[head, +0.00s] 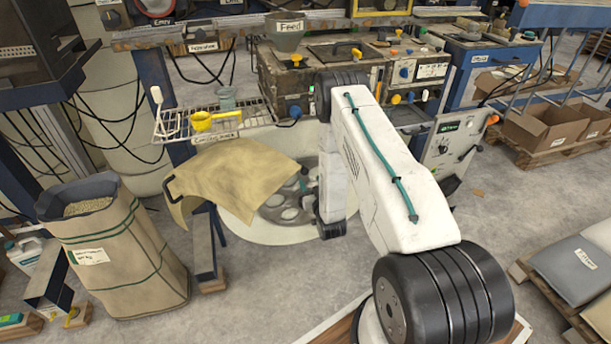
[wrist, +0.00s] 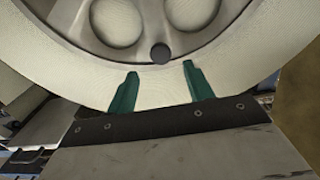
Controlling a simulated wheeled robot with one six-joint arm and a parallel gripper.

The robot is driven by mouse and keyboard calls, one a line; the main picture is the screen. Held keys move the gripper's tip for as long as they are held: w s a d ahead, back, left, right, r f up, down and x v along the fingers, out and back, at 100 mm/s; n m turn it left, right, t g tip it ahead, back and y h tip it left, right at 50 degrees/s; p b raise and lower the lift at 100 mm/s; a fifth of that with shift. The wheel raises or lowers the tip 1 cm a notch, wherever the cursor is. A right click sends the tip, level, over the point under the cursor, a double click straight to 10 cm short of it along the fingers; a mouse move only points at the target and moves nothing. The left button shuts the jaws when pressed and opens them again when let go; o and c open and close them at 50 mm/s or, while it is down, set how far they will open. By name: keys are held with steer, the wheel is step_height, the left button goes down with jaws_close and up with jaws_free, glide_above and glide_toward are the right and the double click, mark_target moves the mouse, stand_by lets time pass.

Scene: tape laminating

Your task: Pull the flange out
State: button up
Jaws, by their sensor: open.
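The flange is a grey disc with round recesses, seen close in the wrist view (wrist: 130,40) at the top. It sits in the cream ring of a large roll (wrist: 60,65). A dark round knob (wrist: 160,53) is on the flange's lower rim. My gripper (wrist: 159,70) has two teal fingers, open and apart, below the knob on either side of it. Nothing is between the fingers; I cannot tell whether they touch the roll.
A wire shelf (head: 170,122) with a yellow scoop (head: 205,121) is above the roll. A machine with a Feed hopper (head: 288,38) stands behind. A tan sack (head: 120,240) and a metal post (head: 204,245) stand at left.

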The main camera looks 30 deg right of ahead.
mark_target(305, 172)
steer(key=x, duration=0.5)
steer(key=shift+w, duration=0.1)
